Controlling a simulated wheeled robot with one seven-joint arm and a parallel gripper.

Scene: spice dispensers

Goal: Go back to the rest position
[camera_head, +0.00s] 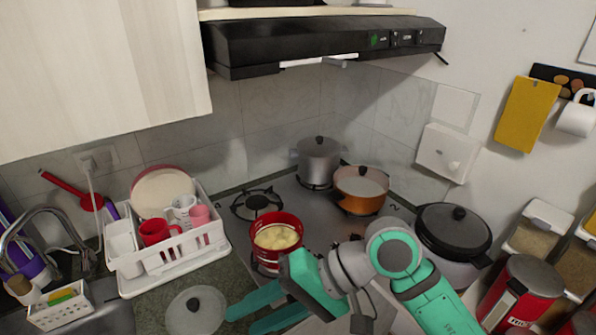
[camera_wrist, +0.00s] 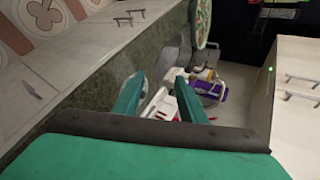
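My gripper (camera_head: 242,320) is at the bottom middle of the head view, in front of the stove and beside the counter's front edge. Its two teal fingers point left and stand apart. In the wrist view the gripper (camera_wrist: 159,77) shows a clear gap between the fingers, with nothing held. Beyond the fingers, the wrist view shows blurred white, red and purple items (camera_wrist: 207,88) whose kind I cannot tell. My arm comes in from the lower right of the head view.
A red pot (camera_head: 277,241) with yellowish contents stands close behind my gripper. A glass lid (camera_head: 196,311) lies on the counter to the left. A white dish rack (camera_head: 172,262) stands behind it. A black-lidded cooker (camera_head: 453,233) and spice dispensers (camera_head: 538,232) are at the right.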

